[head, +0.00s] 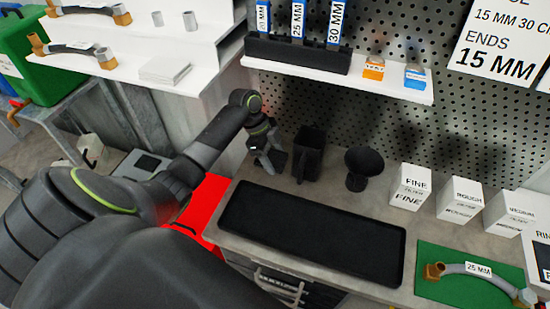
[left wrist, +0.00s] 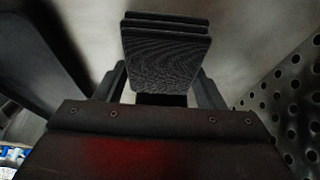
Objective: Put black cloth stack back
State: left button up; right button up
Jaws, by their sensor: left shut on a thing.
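My left gripper (head: 268,158) reaches over the back left of the grey counter, left of a black square holder. It is shut on the black cloth stack (left wrist: 168,55), which shows between the fingers in the left wrist view with several dark layers. In the head view the black cloth stack (head: 277,162) is small, dark and partly hidden by the fingers. I cannot tell whether it touches the counter. My right gripper is not in view.
The black square holder (head: 309,153) and a black round cup (head: 363,167) stand close to the right. A black tray (head: 312,232) lies in front. White boxes (head: 409,187) and a green mat (head: 452,292) are farther right. A white shelf (head: 340,80) overhangs behind.

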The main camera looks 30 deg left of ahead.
pick_arm(q)
jog(key=shift+s+a+r, duration=0.1)
jog(key=shift+s+a, duration=0.15)
jog(key=o, duration=0.5)
jog(key=shift+f, duration=0.2)
jog(key=o, duration=0.5)
jog(key=shift+c, duration=0.2)
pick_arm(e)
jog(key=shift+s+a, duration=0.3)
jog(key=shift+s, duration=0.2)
